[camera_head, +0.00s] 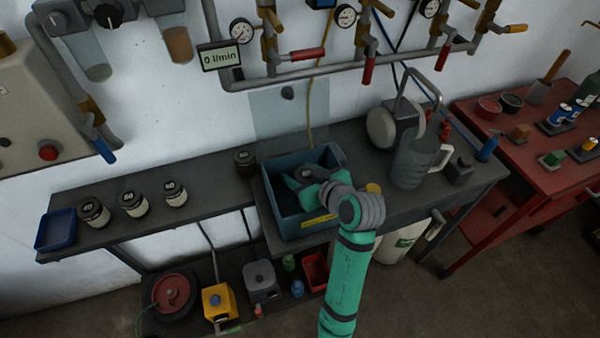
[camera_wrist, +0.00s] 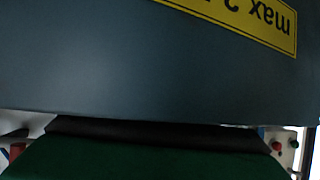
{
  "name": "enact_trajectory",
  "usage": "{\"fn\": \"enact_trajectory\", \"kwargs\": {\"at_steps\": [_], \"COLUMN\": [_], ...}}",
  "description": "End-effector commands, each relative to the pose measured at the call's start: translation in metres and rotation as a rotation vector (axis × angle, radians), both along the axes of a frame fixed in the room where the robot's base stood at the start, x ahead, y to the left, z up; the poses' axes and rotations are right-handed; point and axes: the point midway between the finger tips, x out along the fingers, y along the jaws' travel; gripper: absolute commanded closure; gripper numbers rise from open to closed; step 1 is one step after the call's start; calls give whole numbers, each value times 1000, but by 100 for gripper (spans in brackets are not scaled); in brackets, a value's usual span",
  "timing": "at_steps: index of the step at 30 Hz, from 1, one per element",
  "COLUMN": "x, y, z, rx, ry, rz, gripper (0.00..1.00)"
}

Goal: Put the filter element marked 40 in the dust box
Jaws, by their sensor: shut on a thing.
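A blue-grey box (camera_head: 272,208) with a yellow label stands on the bench at the middle of the head view. The wrist view is mostly filled by its wall (camera_wrist: 120,70) and part of the label, which reads "max 2" upside down. My green gripper (camera_head: 304,177) is over the box opening, shut on a dark thing that is mostly hidden by the gripper and arm; its marking cannot be read. Three pale jar-like elements with dark caps stand on the left shelf: one at the left (camera_head: 94,212), one in the middle (camera_head: 134,204) and one at the right (camera_head: 174,193). Their marks are too small to read surely.
A blue tray (camera_head: 55,231) lies at the shelf's left end. A dark round piece (camera_head: 245,162) stands just left of the box. A grey jug (camera_head: 412,162) stands to the right. Pipes and valves with red levers (camera_head: 306,54) run along the wall above.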

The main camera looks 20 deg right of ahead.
Motion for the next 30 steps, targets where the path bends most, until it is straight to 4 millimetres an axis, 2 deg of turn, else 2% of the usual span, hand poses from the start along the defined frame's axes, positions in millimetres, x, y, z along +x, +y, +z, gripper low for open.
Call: {"fn": "enact_trajectory", "kwargs": {"at_steps": [16,17,18,19,30], "x": [-1,-1,-1,-1,0], "y": [-3,-2,-3,-3,-3], "z": [-12,-12,-12,-12,-7], "rx": [0,0,0,0,-1], "ry": [0,1,1,1,-1], "rz": [-4,-4,-4,-4,-4], "gripper": [76,46,37,32,32]}}
